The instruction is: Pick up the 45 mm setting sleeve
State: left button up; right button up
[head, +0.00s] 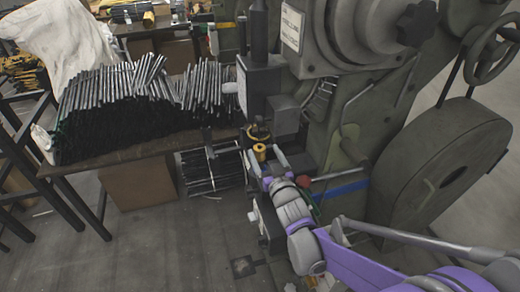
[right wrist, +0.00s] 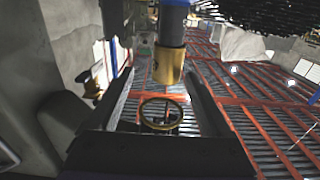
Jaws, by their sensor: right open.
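In the right wrist view, the open fingers (right wrist: 161,84) stand left and right of a brass ring (right wrist: 160,115). A brass cylinder (right wrist: 168,66) hangs on a dark column beyond it. I cannot tell for sure which of these is the 45 mm sleeve, or whether a finger touches it. My left gripper is not in view.
The green-grey press (head: 345,85) with a large wheel guard (head: 440,165) fills the right. A table (head: 125,157) piled with dark rods (head: 110,100) stands at left. A red knob lever (head: 303,181) is close to my right gripper. Floor is clear at lower left.

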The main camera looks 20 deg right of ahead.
aim_at(259, 146)
jog(key=shift+w+a+r, duration=0.2)
jog(key=shift+w, duration=0.5)
jog(key=w, duration=0.4)
jog(key=shift+w+a+p, duration=0.3)
jog(key=shift+w+p, duration=0.05)
jog(key=shift+w, duration=0.05)
grip_shut()
